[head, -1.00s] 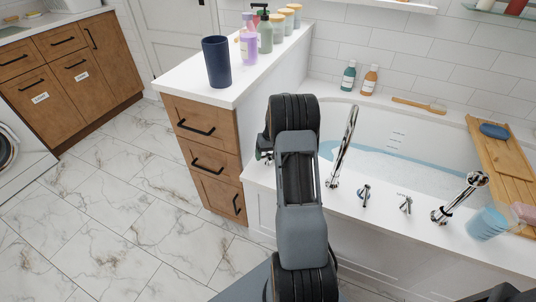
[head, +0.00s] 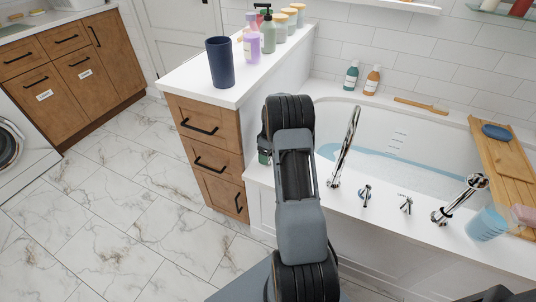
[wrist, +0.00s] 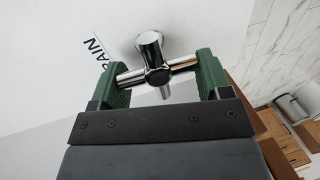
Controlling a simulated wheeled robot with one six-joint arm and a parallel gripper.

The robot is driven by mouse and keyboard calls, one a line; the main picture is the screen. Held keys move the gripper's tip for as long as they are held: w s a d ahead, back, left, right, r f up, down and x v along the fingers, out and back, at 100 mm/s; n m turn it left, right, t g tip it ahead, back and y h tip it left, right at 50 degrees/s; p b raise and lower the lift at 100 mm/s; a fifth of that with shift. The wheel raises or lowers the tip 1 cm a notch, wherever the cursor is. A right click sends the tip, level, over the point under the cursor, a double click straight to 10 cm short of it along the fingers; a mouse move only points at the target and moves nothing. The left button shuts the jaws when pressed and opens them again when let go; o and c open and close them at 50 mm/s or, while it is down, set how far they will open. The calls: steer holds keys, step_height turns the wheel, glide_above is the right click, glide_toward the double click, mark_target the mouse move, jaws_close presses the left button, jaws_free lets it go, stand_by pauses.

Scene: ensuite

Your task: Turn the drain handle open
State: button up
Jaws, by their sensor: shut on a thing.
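The drain handle (wrist: 155,68) is a chrome cross-shaped handle in the wrist view, beside the black letters "RAIN" on a white surface. My gripper (wrist: 158,75) has green fingers on either side of the handle and is shut on its crossbar. The bar runs from finger to finger, slightly tilted. In the head view my arm hides the handle, and only a small green part of my gripper (head: 264,156) shows left of the arm.
The bathtub (head: 400,165) holds water, with a tall chrome spout (head: 345,147), two taps and a hand shower (head: 460,200) on its rim. A wooden drawer cabinet (head: 208,160) with a blue cup (head: 219,62) on top stands left of my arm.

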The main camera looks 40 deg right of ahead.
steer(key=shift+n, duration=0.3)
stand_by(0.4)
steer(key=o, duration=0.8)
steer(key=shift+r, duration=0.1)
step_height(320, 180, up, 13)
steer(key=w+d+p, duration=0.1)
steer(key=d+p, duration=0.1)
steer(key=shift+w+d+r+p, duration=0.15)
steer(key=shift+w+r+p, duration=0.05)
steer(key=shift+p, duration=0.2)
